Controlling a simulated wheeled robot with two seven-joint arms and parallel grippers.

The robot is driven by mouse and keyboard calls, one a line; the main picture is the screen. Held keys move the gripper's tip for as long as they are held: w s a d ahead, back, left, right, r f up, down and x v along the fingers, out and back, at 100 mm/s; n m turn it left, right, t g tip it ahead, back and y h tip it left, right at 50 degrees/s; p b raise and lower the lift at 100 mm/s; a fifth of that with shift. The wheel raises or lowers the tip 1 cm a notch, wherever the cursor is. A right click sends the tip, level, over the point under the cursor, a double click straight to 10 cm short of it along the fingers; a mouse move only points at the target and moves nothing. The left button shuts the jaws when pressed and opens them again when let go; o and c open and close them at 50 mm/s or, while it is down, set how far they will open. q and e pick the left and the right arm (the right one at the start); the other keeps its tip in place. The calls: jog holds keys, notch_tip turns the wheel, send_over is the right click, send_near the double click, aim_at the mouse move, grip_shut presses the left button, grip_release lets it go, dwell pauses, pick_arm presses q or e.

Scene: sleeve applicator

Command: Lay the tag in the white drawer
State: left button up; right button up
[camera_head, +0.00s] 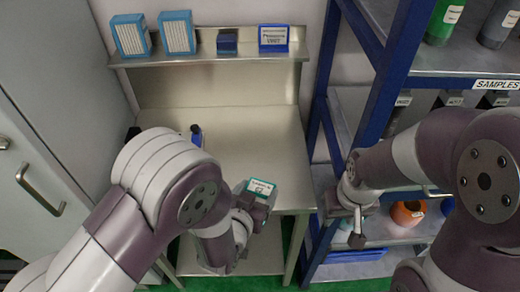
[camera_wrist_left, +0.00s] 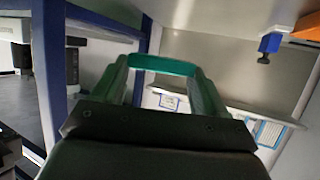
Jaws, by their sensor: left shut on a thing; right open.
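The tag (camera_head: 260,187) is a small white card with a teal border and print. My left gripper (camera_head: 257,194) is shut on it and holds it up in front of the steel bench's front right part. In the left wrist view the tag (camera_wrist_left: 162,65) shows as a teal band between the two fingers. My right gripper (camera_head: 352,225) is open and empty, in front of the blue rack. A white front (camera_head: 30,165) with a bar handle stands at the far left and looks closed; I cannot tell whether it is the white drawer.
The steel bench (camera_head: 255,130) is mostly clear, with a small blue item (camera_head: 196,134) on it. A shelf (camera_head: 215,58) above holds several blue-and-white boxes. The blue rack (camera_head: 395,65) on the right holds bottles, dark bins and an orange container (camera_head: 407,213).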

pick_arm(q)
jog(key=shift+w+f, duration=0.2)
jog(key=shift+w, duration=0.35)
jog(key=shift+w+f, duration=0.2)
jog(key=shift+w, duration=0.35)
jog(key=w+f, duration=0.2)
jog(key=w, duration=0.1)
jog(key=w+a+f, duration=0.1)
jog(key=w+f, duration=0.1)
jog(key=w, duration=0.1)
jog(key=w+f+p, duration=0.1)
jog(key=w, duration=0.2)
jog(key=shift+w+a+f, duration=0.1)
jog(key=shift+a+f, duration=0.25)
jog(key=shift+f, duration=0.05)
jog(key=f, duration=0.3)
jog(key=shift+w+d+f+p, duration=0.1)
jog(key=shift+w+f+p, duration=0.1)
jog(key=shift+f+p, duration=0.2)
jog(key=shift+f, duration=0.2)
pick_arm(e)
jog(key=shift+w+r, duration=0.15)
jog(key=shift+r, duration=0.8)
pick_arm(q)
jog(key=shift+f, duration=0.1)
pick_arm(e)
jog(key=shift+f, duration=0.1)
